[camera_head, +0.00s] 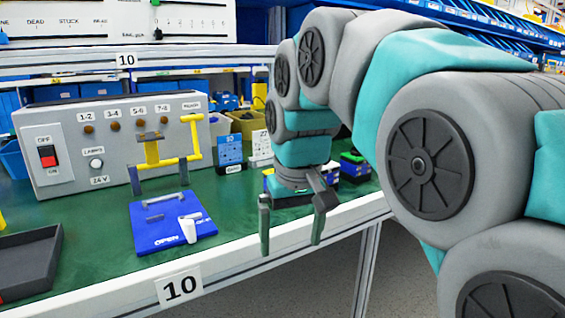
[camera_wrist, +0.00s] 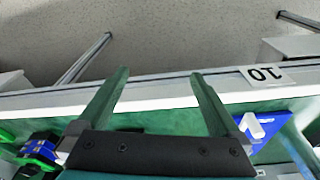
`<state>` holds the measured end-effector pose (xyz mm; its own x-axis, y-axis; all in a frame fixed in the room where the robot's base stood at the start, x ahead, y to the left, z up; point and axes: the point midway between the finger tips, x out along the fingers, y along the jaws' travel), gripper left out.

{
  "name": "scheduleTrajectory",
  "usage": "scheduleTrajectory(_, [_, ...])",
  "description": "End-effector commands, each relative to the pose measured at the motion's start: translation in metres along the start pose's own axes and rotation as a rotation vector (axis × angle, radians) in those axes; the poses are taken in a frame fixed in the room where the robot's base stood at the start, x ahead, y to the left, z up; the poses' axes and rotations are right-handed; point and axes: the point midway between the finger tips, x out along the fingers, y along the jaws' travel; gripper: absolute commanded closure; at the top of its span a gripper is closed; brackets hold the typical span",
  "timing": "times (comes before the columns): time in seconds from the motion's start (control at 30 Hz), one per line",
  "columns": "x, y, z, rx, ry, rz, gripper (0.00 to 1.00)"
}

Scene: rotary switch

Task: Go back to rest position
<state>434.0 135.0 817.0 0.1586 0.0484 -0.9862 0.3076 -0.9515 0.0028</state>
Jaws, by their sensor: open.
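My gripper (camera_head: 292,226) hangs at the front edge of the workbench with its two fingers spread and nothing between them. In the wrist view its fingers (camera_wrist: 153,82) also stand apart, over the bench's front edge and the floor. My arm fills the right side of the head view. The blue plate (camera_head: 160,222) marked OPEN, with a white lever (camera_head: 188,230), lies on the green bench top to the left of my gripper, apart from it. The lever also shows in the wrist view (camera_wrist: 252,126), right of the fingers.
A grey control box (camera_head: 112,140) with a red rocker switch (camera_head: 47,157) and yellow handles (camera_head: 193,140) stands behind the plate. A dark tray (camera_head: 28,262) lies at the left. Small blue and green devices (camera_head: 354,166) stand behind my gripper. The floor in front is clear.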

Motion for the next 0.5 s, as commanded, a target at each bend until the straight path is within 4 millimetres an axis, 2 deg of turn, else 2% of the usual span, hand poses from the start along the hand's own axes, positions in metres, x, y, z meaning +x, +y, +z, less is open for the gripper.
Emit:
scheduleTrajectory(0.03, [0.011,0.011,0.018,0.024,-0.023,0.004,0.0])
scheduleTrajectory(0.2, [0.047,0.036,0.075,0.094,-0.094,0.012,0.0])
scheduleTrajectory(0.27, [0.059,0.043,0.096,0.118,-0.115,0.013,0.0])
scheduleTrajectory(0.5, [0.111,0.059,0.191,0.214,-0.217,0.012,0.0])
